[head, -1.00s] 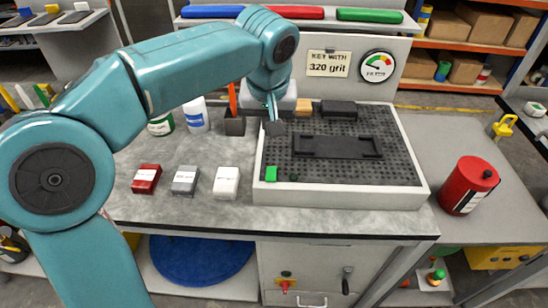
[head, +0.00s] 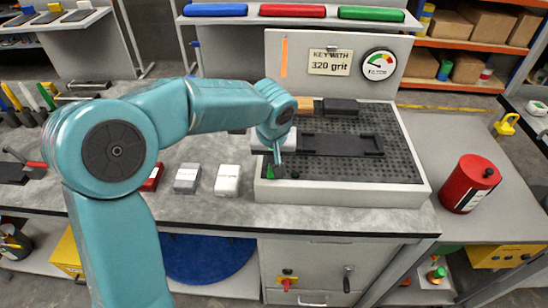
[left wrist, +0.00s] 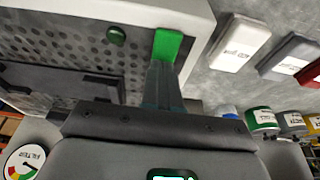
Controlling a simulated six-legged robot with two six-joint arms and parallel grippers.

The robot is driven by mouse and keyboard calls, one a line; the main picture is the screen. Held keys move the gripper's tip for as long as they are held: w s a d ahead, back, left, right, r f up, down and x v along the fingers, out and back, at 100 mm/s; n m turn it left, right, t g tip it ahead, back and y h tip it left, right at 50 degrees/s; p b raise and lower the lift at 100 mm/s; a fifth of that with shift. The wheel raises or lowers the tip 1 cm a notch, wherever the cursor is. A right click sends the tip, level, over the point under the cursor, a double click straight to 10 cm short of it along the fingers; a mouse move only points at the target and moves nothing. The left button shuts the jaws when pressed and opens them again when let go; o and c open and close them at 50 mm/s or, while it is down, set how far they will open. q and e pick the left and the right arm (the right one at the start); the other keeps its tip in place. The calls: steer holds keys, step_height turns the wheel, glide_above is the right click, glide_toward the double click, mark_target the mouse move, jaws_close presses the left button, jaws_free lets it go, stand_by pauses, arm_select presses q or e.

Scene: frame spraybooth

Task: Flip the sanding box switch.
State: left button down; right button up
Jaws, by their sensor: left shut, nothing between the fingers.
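The sanding box (head: 345,193) is a white-rimmed tray with a black perforated bed on the bench. At its front left corner the left wrist view shows a bright green switch (left wrist: 172,45) and a small dark green round button or lamp (left wrist: 116,36) beside it. My left gripper (head: 278,173) is shut and empty, pointing down at that corner. In the left wrist view its fingertips (left wrist: 163,68) are right at the green switch; whether they touch cannot be told. In the head view the gripper mostly hides the switch. My right gripper is not in view.
A dark tray-like holder (head: 335,146) lies on the perforated bed. White (head: 227,180), grey (head: 187,178) and red (head: 152,178) blocks stand left of the box. A red canister (head: 469,184) stands at the right. A filter gauge (head: 378,65) is on the panel behind.

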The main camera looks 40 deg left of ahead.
arm_select(q)
steer(key=shift+s+f, duration=0.1)
steer(key=shift+f, duration=0.05)
steer(key=shift+p, duration=0.45)
steer(key=shift+f, duration=0.15)
steer(key=shift+d+b, duration=0.1)
steer(key=shift+b, duration=0.25)
steer(key=shift+s+d+b, duration=0.3)
steer(key=shift+s, duration=0.3)
steer(key=shift+r, duration=0.25)
